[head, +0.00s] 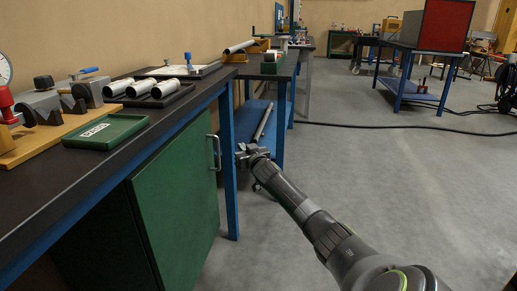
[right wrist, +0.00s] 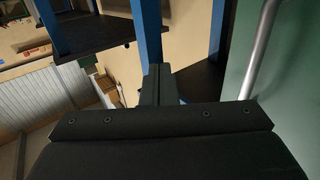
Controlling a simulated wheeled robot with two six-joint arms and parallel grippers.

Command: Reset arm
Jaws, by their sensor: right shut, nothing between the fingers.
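My right arm reaches in from the lower right of the head view. Its gripper (head: 246,152) is beside the blue leg of the workbench, in front of the open gap next to the green cabinet. In the right wrist view the dark fingers (right wrist: 157,72) are together with nothing between them. My left gripper is in neither view.
The black-topped workbench (head: 165,125) runs along the left, with a green cabinet door (head: 180,180) below. On it are a green tray (head: 106,131), metal cylinders (head: 166,88) and a clamp fixture (head: 60,100). Grey floor (head: 360,180) is clear at right; a black cable (head: 380,127) crosses it.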

